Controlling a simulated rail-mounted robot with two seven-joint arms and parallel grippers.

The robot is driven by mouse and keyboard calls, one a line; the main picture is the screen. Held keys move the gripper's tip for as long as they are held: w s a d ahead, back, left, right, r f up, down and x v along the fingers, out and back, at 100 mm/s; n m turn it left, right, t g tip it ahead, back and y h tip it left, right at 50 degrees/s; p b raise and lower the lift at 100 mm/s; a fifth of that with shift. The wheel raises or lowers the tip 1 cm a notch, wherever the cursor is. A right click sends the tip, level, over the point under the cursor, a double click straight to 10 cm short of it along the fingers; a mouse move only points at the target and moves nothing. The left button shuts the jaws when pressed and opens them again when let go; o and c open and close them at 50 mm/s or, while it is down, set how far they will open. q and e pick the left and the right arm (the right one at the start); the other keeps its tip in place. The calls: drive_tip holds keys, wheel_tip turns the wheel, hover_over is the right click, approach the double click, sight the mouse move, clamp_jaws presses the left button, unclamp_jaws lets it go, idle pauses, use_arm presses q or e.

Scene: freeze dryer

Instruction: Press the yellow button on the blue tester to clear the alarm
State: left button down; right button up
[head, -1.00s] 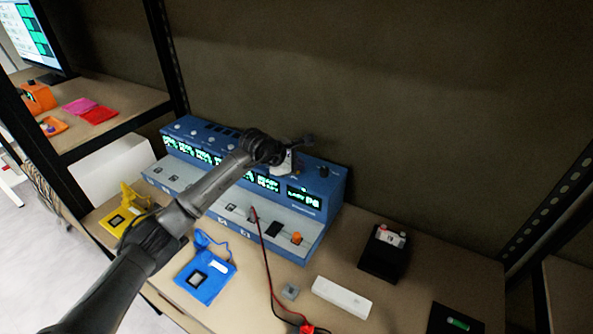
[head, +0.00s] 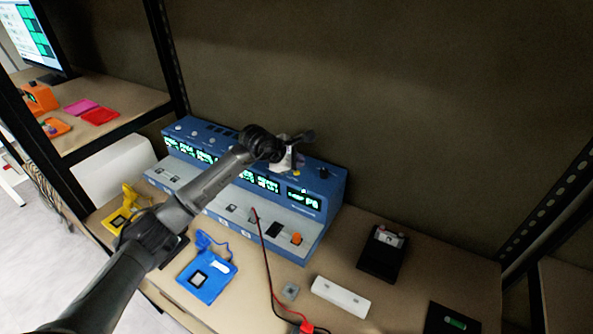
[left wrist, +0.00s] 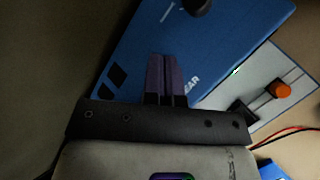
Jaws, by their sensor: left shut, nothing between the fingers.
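The blue tester (head: 327,206) stands on the bench with a row of lit green displays. A small yellow spot, seemingly the yellow button (head: 297,173), shows on its top near the right end, just below my left gripper (head: 308,137) in the head view. My left gripper is shut and empty over the tester's top. In the left wrist view its closed fingers (left wrist: 165,75) point across the blue top (left wrist: 225,35) and cover part of a label ending in "EAR". The yellow button is not visible there; I cannot tell whether the fingers touch anything. My right gripper is not in view.
A black knob (head: 324,172) rises near the tester's right end. An orange knob (head: 296,238) sits on its lower ledge. Red and black leads (head: 268,275) cross the front. A blue fixture (head: 205,277), a white bar (head: 340,297) and a black box (head: 381,254) lie on the bench.

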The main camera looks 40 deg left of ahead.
sight(297, 173)
use_arm(q)
drive_tip(key=shift+r+p, duration=1.8)
drive_tip(key=shift+r, duration=0.9)
